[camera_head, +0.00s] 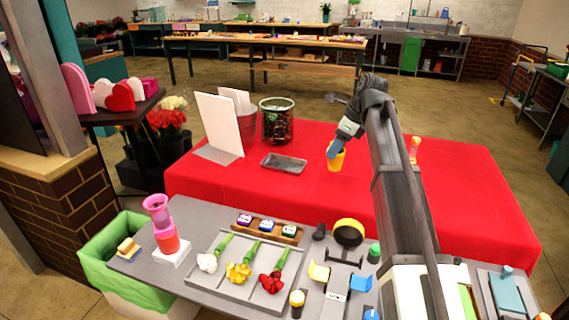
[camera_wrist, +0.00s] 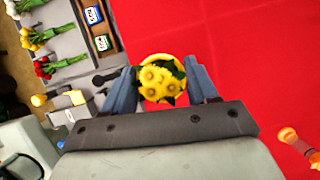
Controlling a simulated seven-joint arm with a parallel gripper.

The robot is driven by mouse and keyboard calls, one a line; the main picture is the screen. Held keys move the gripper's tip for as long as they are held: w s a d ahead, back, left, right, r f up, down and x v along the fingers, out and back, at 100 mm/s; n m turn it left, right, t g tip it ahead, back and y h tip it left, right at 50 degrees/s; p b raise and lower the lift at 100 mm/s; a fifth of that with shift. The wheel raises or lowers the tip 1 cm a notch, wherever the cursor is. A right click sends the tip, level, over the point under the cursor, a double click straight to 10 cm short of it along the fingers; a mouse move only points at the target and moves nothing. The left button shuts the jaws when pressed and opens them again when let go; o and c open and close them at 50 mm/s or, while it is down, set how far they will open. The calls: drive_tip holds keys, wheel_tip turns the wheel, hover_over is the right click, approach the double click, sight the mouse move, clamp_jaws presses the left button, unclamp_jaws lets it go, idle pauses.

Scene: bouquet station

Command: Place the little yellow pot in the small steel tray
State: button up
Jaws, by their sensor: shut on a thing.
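The little yellow pot (camera_head: 337,163) is in my gripper (camera_head: 335,150), over the red-covered table. In the wrist view the pot (camera_wrist: 160,58) holds several yellow flowers (camera_wrist: 160,84) and sits between the two blue fingers of my gripper (camera_wrist: 162,88), which are shut on it. I cannot tell whether the pot touches the cloth. The small steel tray (camera_head: 284,163) lies on the red cloth, left of the pot in the head view. It looks empty. The tray is not visible in the wrist view.
A white board (camera_head: 219,124) and a dark green container (camera_head: 277,120) stand behind the tray. An orange-and-white item (camera_head: 414,148) stands right of my arm. A grey bench (camera_head: 200,235) with flowers and tools is in front. Red cloth (camera_head: 250,187) around the tray is clear.

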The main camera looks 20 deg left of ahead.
drive_tip(key=w+a+n, duration=0.1)
drive_tip(key=a, duration=1.5)
drive_tip(key=w+a+r+m, duration=0.1)
drive_tip(key=w+a+m, duration=0.1)
drive_tip(key=w+a, duration=0.35)
drive_tip(key=shift+w+d+f+m+t, duration=0.3)
drive_tip(key=shift+w+f+m, duration=0.1)
drive_tip(key=shift+f, duration=1.15)
drive_tip(key=shift+w+d+f+m+t, duration=0.15)
drive_tip(key=shift+w+d+f+m, duration=0.25)
drive_tip(key=shift+f, duration=1.2)
drive_tip(key=shift+w+d+f+m+t, duration=0.25)
drive_tip(key=shift+w+f+m, duration=0.15)
drive_tip(key=shift+f, duration=1.15)
drive_tip(key=shift+f, duration=0.1)
drive_tip(key=o, duration=1.3)
drive_tip(key=shift+o, duration=0.2)
drive_tip(key=v, duration=1.2)
